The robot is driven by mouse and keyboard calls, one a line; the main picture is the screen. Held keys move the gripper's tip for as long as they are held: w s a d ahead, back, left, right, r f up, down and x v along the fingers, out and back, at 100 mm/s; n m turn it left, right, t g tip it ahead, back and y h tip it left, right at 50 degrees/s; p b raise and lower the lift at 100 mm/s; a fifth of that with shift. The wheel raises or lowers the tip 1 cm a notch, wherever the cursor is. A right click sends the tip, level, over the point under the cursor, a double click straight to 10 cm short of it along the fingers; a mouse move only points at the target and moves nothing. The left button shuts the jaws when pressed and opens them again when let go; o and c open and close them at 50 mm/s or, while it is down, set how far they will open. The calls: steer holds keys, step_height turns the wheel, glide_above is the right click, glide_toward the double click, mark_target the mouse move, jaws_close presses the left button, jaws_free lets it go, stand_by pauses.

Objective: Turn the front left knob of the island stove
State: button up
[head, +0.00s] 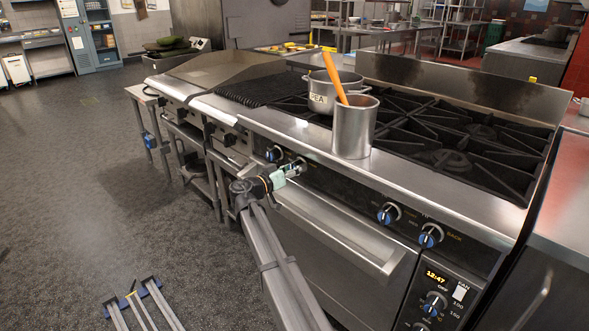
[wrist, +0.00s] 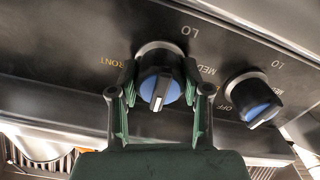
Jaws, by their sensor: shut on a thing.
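The gripped knob (wrist: 160,88) is black with a blue face and a pale pointer bar, beside the upside-down label FRONT in the wrist view. My gripper (wrist: 160,82) has one finger on each side of it and is shut on it. In the head view my gripper (head: 291,170) reaches the front panel of the stove (head: 345,190) at the right one of the two left knobs, and mostly hides that knob. The second left knob (head: 273,153) is free; it also shows at the right in the wrist view (wrist: 253,98).
A steel container (head: 354,130) with an orange-handled utensil (head: 334,76) stands on the stove's front ledge above my gripper. A pot (head: 320,98) is behind it. An oven handle (head: 335,232) runs below the panel. Two more blue knobs (head: 388,214) (head: 430,236) are at right.

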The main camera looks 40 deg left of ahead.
steer(key=n+p, duration=0.1)
steer(key=n, duration=0.2)
steer(key=shift+r+n, duration=0.1)
steer(key=shift+n, duration=0.3)
steer(key=n+p, duration=0.1)
steer(key=n, duration=0.2)
steer(key=shift+n+p, duration=0.3)
steer(key=shift+n, duration=0.1)
steer(key=n+p, duration=0.2)
steer(key=n, duration=0.2)
steer(key=shift+r, duration=0.1)
steer(key=n+p, duration=0.3)
steer(key=n, duration=0.1)
steer(key=n+p, duration=0.5)
steer(key=n, duration=0.2)
steer(key=shift+r+p, duration=0.15)
steer(key=shift+p, duration=0.25)
steer(key=n+p, duration=0.4)
steer(key=n, duration=0.1)
steer(key=shift+n, duration=0.3)
steer(key=shift+f+n+p, duration=0.2)
steer(key=shift+n+p, duration=1.1)
